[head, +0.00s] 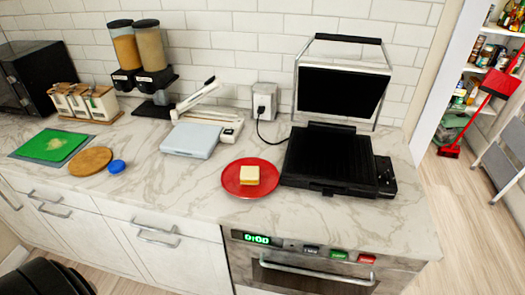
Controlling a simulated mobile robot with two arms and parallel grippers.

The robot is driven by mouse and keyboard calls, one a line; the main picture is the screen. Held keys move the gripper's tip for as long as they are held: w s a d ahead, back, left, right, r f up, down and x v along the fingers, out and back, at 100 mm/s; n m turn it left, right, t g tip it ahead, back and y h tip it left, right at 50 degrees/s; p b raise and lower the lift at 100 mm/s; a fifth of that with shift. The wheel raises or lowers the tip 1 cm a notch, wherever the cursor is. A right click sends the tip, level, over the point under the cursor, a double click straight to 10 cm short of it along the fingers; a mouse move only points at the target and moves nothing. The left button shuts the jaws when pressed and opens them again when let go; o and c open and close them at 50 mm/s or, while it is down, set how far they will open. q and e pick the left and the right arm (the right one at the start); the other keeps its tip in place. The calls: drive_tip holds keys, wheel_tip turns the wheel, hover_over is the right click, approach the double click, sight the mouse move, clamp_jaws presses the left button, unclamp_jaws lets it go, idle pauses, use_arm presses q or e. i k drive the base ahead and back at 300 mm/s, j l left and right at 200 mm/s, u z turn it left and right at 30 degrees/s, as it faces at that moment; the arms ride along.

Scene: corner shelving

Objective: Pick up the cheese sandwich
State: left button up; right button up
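The cheese sandwich (249,175) is a small square stack of pale bread with a yellow edge. It lies on a round red plate (231,186) on the marble counter, just left of the open black grill press. Neither of my grippers shows in the head view, so I cannot see whether they are open or shut. Nothing covers the sandwich.
The open grill press (328,158) stands right of the plate, lid raised. A scale (189,140), cereal dispensers (152,62), a round wooden board (91,161), a blue lid (116,166) and a green cutting board (52,146) stand leftward. Counter in front is clear.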

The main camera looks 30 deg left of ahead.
sight(249, 175)
drive_tip(key=l+u, duration=0.35)
drive_tip(key=l, duration=0.35)
drive_tip(key=l+u, duration=0.35)
drive_tip(key=l, duration=0.35)
drive_tip(key=k, duration=0.05)
